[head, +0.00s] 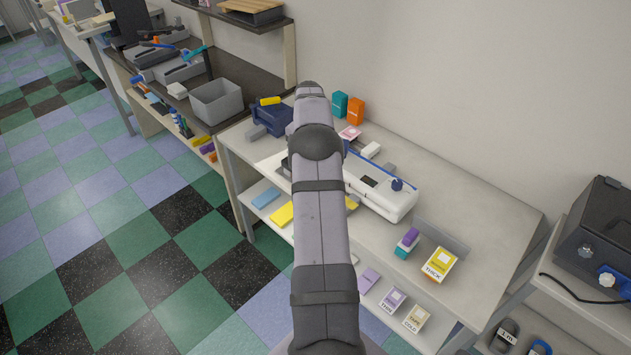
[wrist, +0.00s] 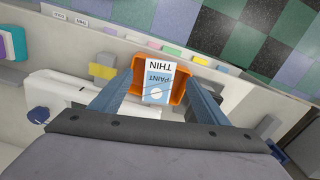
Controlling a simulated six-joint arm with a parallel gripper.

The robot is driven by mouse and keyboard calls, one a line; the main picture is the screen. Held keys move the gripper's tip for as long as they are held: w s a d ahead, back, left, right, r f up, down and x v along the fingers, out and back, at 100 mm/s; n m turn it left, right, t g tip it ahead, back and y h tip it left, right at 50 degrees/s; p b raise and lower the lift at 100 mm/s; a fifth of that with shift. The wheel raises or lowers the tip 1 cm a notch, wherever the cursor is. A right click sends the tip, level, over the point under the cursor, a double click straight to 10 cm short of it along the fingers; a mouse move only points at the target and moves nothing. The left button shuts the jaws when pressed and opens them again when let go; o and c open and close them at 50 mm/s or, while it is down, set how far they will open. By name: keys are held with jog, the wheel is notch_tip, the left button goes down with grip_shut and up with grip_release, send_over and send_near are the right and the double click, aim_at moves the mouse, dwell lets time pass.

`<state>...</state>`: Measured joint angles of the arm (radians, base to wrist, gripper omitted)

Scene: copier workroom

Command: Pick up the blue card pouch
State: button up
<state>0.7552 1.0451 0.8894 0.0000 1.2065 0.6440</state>
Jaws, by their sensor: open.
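A light blue card pouch (wrist: 157,92) with a white label reading THIN sits in an orange holder (wrist: 178,96) in the wrist view. My gripper (wrist: 163,92) is open, with one finger on each side of the holder and pouch. I cannot tell whether the fingers touch either. In the head view my own arm covers the gripper and this pouch. A flat light blue piece (head: 266,197) lies on the lower shelf there; I cannot tell what it is.
A long white machine (head: 385,192) stands on the grey table (head: 480,215). Near its front are a yellow THICK pack (head: 439,262) and a purple-and-teal block (head: 407,241). Teal (head: 340,104) and orange (head: 356,112) boxes stand by the wall. The table's right part is clear.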

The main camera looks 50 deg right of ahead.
jog(key=shift+f+p, duration=0.8)
jog(key=shift+f, duration=1.4)
jog(key=shift+f, duration=0.1)
jog(key=c, duration=1.2)
notch_tip(320, 180, up, 10)
jog(key=b, duration=0.2)
jog(key=shift+r, duration=0.25)
jog(key=shift+f+p, duration=0.45)
jog(key=shift+f, duration=1.65)
